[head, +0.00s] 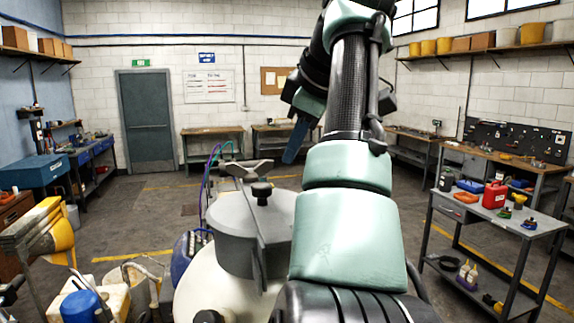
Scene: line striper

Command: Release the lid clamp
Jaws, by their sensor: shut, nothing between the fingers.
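A grey round lid (228,215) covers the white tank (205,283) in front of me, left of my arm. A lid clamp (245,171) with a grey pronged handle stands over the lid. A black knob (262,191) sits beside the handle, and a grey bar runs down the lid's side. My gripper (290,158) is shut and empty, with its blue fingers pointing down. In the picture it is up and right of the clamp handle and looks apart from it. My arm hides the right part of the lid and tank.
Purple and teal hoses (208,170) rise behind the lid on the left. Yellow machine parts (45,230) and a blue cap (82,306) lie at lower left. A metal workbench (480,213) with a red can (494,195) stands at right. The floor beyond is open.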

